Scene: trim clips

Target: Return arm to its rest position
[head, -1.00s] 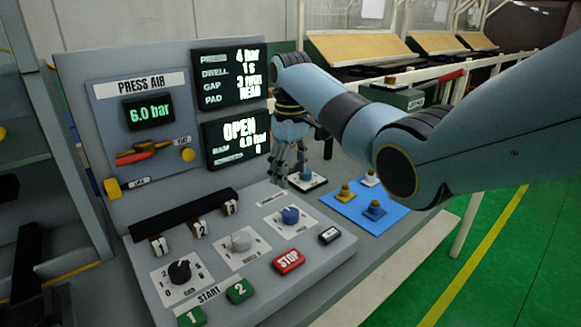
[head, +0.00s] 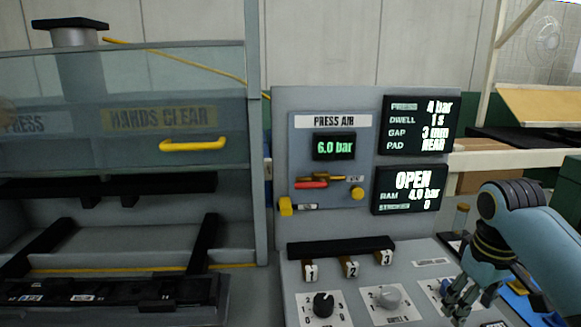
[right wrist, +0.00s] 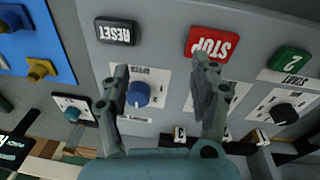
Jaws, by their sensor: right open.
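My right gripper (head: 459,305) is at the lower right in the head view, over the right part of the control panel (head: 345,268). In the right wrist view its two fingers (right wrist: 161,68) are spread with nothing held between them. The blue knob (right wrist: 138,95) shows in the gap between the fingers, nearer the left one; I cannot tell how far below them it is. My left gripper is not in view.
The press (head: 130,130) with its yellow handle (head: 193,145) stands at the left. The RESET (right wrist: 116,31) and STOP (right wrist: 211,43) buttons lie near the fingertips in the wrist view.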

